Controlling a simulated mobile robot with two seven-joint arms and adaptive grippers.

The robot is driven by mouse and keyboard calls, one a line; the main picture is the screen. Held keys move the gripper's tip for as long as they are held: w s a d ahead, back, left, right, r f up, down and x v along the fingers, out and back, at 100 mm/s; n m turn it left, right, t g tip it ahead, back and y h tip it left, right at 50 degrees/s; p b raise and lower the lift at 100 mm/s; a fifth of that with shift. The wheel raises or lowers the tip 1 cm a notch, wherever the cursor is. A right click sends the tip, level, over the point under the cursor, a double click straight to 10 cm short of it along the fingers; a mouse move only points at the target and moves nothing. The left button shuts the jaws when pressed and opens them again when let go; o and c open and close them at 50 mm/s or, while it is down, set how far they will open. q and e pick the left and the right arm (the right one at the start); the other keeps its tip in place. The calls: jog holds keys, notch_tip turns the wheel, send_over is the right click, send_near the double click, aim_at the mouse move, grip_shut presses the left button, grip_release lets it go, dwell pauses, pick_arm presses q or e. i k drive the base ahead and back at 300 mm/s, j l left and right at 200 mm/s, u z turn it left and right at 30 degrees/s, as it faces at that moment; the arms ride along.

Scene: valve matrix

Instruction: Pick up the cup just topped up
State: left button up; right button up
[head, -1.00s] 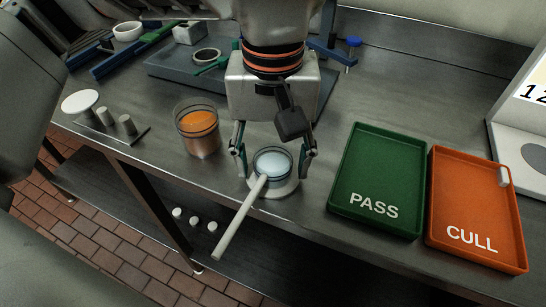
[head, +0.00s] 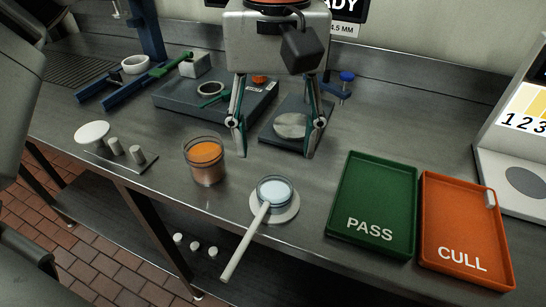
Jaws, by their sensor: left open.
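A small clear cup with pale bluish-white contents (head: 274,188) stands on a white round base (head: 287,211) near the bench's front edge. A long white handle (head: 245,241) runs from it toward the lower left, past the edge. A clear cup with orange contents (head: 206,164) stands upright to its left. My left gripper (head: 274,153) is open and empty, fingers pointing down. In the picture it is above the pale cup and touches neither cup. The frames do not show which cup was topped up. My right gripper is not in view.
A green PASS tray (head: 376,190) and an orange CULL tray (head: 463,225) lie to the right. A blue-grey plate with a round pad (head: 291,126) is behind the gripper. Bare bench surrounds both cups.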

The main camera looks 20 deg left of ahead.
aim_at(204, 152)
jog(key=k, duration=1)
